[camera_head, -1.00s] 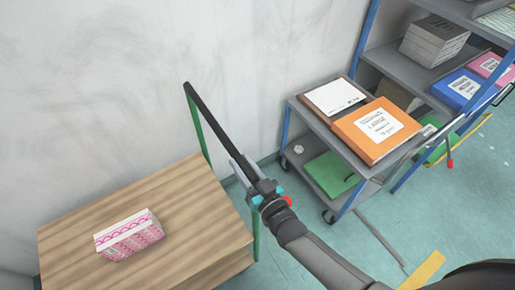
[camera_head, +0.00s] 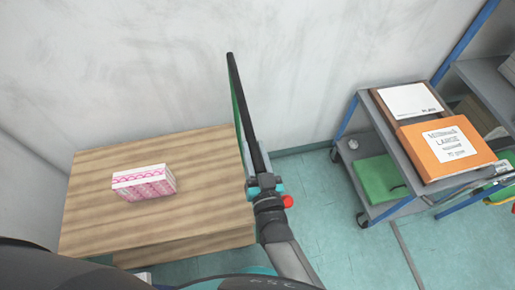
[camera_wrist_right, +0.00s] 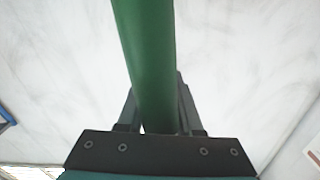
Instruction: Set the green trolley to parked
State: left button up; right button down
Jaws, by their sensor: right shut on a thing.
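The green trolley has a wood-grain top (camera_head: 95,205) and stands close to the pale wall at the left of the head view. Its handle (camera_head: 246,110) is a green frame with a long black bar, rising at the right end. My right gripper (camera_head: 259,181) is shut on the handle near the bar's lower end. In the right wrist view the green tube (camera_wrist_right: 150,60) runs down between the fingers. The trolley's wheels and any brake are hidden. My left gripper is not in view.
A pink-patterned box (camera_head: 144,187) lies on the trolley's top. A grey shelf cart (camera_head: 385,150) with blue posts stands at the right, carrying an orange binder (camera_head: 445,148). Teal floor (camera_head: 315,190) is clear between the two.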

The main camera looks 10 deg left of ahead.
jog(key=c, duration=0.6)
grip_release()
jog(key=shift+s, duration=0.1)
jog(key=v, duration=0.7)
jog(key=shift+s, duration=0.2)
